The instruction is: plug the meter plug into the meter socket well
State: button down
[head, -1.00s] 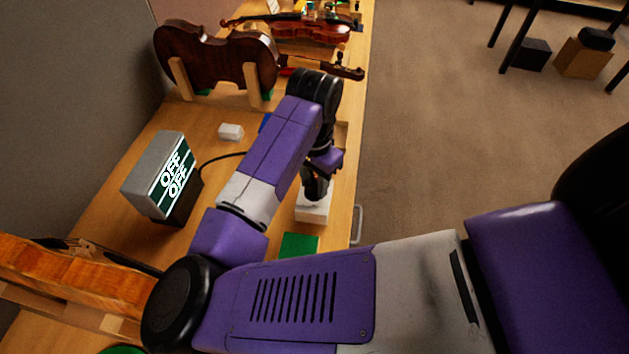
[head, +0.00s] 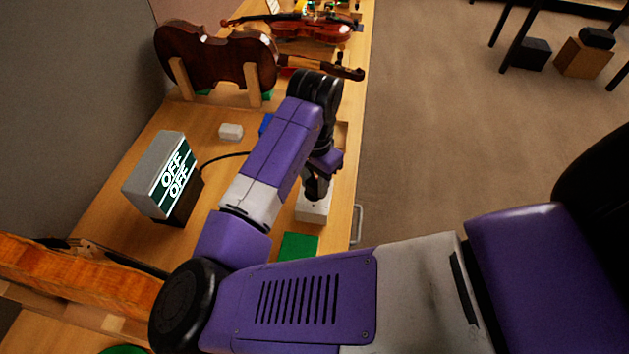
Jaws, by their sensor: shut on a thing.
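My gripper (head: 316,190) points down over a white block (head: 314,211) near the bench's right edge. The block seems to be the meter socket, but its well is hidden under my gripper. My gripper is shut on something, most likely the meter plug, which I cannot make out.
A dark violin body (head: 215,56) stands in a wooden cradle at the back. A small white block (head: 231,131) sits in front of it. A green pad (head: 298,246) lies nearer than the white block. An orange-brown instrument (head: 80,280) lies at the lower left.

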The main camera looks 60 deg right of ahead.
aim_at(315, 182)
jog(key=shift+f+b, duration=1)
jog(key=shift+f, duration=0.3)
jog(key=c, duration=0.9)
grip_release()
jog(key=shift+r, duration=0.1)
notch_tip(315, 182, up, 8)
jog(key=shift+f, duration=0.2)
dwell(0.5)
